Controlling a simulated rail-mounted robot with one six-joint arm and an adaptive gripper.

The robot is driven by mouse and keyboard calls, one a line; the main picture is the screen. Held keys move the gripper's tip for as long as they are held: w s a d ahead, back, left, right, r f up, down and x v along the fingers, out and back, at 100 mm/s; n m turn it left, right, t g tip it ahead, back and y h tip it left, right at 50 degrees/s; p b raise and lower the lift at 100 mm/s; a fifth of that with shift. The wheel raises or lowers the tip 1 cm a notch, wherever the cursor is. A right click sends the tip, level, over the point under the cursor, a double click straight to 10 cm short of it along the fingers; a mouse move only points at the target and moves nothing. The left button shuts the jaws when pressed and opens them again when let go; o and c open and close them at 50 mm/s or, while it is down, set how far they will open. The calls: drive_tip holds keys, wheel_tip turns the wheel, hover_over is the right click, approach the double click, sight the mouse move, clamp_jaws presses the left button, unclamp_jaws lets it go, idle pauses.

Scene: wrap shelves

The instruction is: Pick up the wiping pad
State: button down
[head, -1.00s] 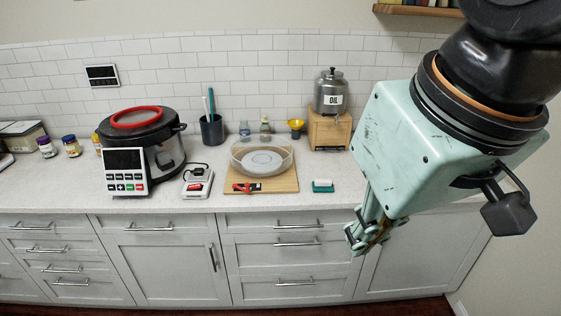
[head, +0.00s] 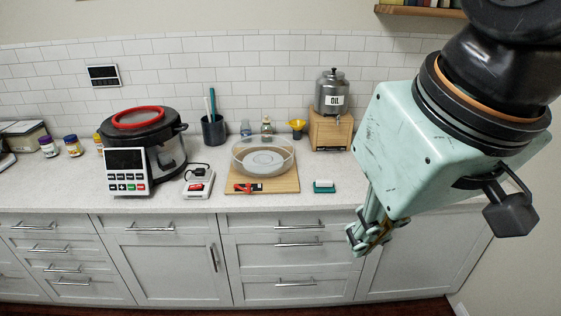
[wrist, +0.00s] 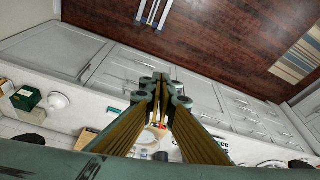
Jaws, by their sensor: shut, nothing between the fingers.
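The wiping pad (head: 323,186), small with a teal and white body, lies on the counter to the right of the wooden board, near the counter's front edge. My gripper (head: 358,246) is shut and empty, in front of the cabinets, lower and to the right of the pad. It is apart from the pad. In the wrist view my gripper (wrist: 162,80) shows with its fingers together against the cabinet fronts.
A wooden board (head: 287,183) holds a clear round container (head: 263,157) and a red-and-black tool (head: 248,187). An oil dispenser (head: 332,92) stands on a wooden stand (head: 331,131) behind the pad. A cooker (head: 150,140) stands left. The counter around the pad is clear.

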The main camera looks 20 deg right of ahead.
drive_tip(key=c, duration=1.7)
unclamp_jaws()
drive_tip(key=shift+o, duration=0.2)
drive_tip(key=shift+w, duration=0.1)
